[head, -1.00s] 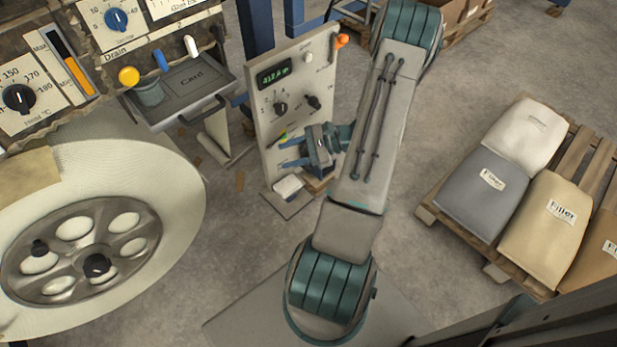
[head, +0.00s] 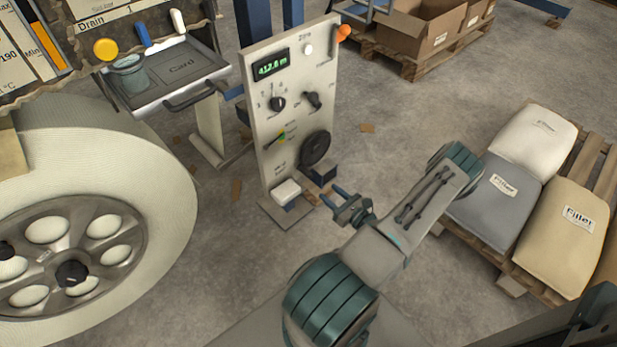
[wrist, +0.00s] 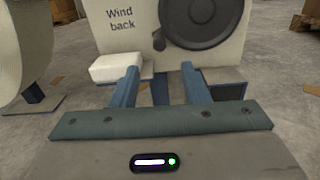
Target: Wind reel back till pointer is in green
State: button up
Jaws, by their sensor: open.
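The upright control panel (head: 262,100) carries a lit display, knobs, a small coloured gauge (head: 281,138) and a black round wheel (head: 315,148). The gauge's pointer is too small to read. A white pad (head: 286,192) sits low at the panel's front; the wrist view shows it (wrist: 115,69) under the words "Wind back", with the black wheel (wrist: 207,18) to its right. The big pale reel (head: 165,190) stands at the left. My gripper (head: 332,196) is open and empty, low in front of the panel's right side, apart from it; its fingers (wrist: 160,72) point toward the panel.
A pallet with filler bags (head: 545,205) is at the right. A box on a pallet (head: 420,35) stands behind. Open floor lies between the panel and the bags.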

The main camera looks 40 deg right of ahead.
aim_at(309, 175)
jog(key=w, duration=0.3)
jog(key=w+b, duration=0.1)
jog(key=w, duration=0.3)
jog(key=w+a+b, duration=0.1)
jog(key=w, duration=0.3)
jog(key=shift+w, duration=0.1)
grip_shut()
jog(key=shift+d, duration=0.1)
